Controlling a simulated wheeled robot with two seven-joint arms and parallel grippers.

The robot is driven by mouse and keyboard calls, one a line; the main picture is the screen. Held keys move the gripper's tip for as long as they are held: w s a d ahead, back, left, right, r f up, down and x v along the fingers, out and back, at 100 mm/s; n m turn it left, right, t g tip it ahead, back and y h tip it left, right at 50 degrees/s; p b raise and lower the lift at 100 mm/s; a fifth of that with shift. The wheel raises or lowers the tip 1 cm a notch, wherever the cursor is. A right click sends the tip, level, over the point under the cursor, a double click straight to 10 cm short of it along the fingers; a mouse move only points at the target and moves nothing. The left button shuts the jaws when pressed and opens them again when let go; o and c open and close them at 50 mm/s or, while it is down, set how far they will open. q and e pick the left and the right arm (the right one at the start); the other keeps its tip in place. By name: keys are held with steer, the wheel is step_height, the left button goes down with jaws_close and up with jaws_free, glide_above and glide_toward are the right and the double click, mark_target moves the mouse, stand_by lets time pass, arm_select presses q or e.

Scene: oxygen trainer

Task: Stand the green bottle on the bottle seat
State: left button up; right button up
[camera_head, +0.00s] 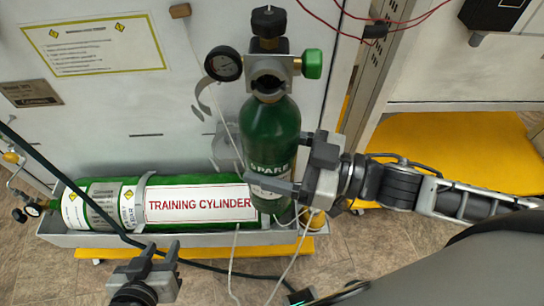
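The green bottle (268,130), marked SPARE, is roughly upright, with a regulator, gauge and green knob at its top. My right gripper (288,165) reaches in from the right and is shut on the bottle's lower body, one finger across its front and the other at its right side. The bottle's base is near the right end of the grey tray; I cannot tell whether it touches anything. I cannot make out the bottle seat; the bottle and gripper cover that area. My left gripper (160,252) is open and empty at the lower left, in front of the tray.
A green training cylinder (103,192) lies in the grey tray (85,240) on a yellow base. White cords and a dark hose run across the front. A pale panel with a yellow notice (93,45) stands behind. A yellow platform (450,145) lies at right.

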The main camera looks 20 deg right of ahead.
steer(key=w+d+f, duration=0.1)
steer(key=w+d, duration=0.3)
steer(key=w, duration=1)
steer(key=shift+w, duration=0.4)
stand_by(1.4)
steer(key=shift+d, duration=0.1)
stand_by(0.5)
steer(key=o, duration=2)
steer(key=shift+o, duration=0.6)
steer(key=shift+f, duration=0.1)
steer(key=shift+s+d+f, duration=0.1)
steer(key=shift+f, duration=0.45)
steer(key=shift+d, duration=0.1)
